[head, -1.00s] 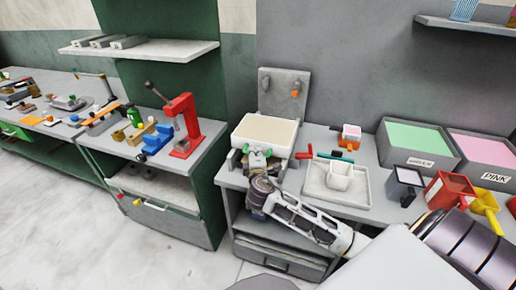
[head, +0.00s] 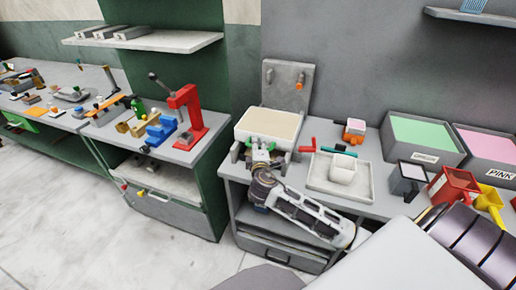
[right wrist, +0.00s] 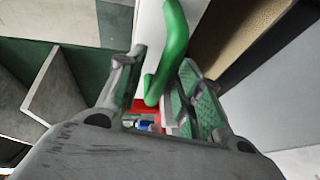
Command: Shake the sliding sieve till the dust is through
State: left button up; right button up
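The sieve (head: 270,124) is a pale box with a cream top at the back left of the near bench. A green handle (right wrist: 173,45) shows large in the right wrist view. My right gripper (head: 262,150) is at the sieve's front side. In the right wrist view its two fingers (right wrist: 162,75) stand apart on either side of the handle. Narrow gaps show beside the handle, and I see no clear grip. Dust cannot be made out. My left gripper is not in view.
A white tray (head: 317,185) with a white cup (head: 342,170) stands right of the sieve. A red-handled tool (head: 309,146) lies between them. Green (head: 425,157) and pink (head: 490,172) bins stand at the right. A red press (head: 187,115) stands on the left bench.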

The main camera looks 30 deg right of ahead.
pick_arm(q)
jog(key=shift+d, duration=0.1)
pick_arm(e)
jog(key=v, duration=1.1)
jog(key=shift+s+a, duration=0.15)
jog(key=shift+s, duration=0.2)
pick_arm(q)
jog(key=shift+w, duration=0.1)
pick_arm(e)
jog(key=shift+w, duration=0.1)
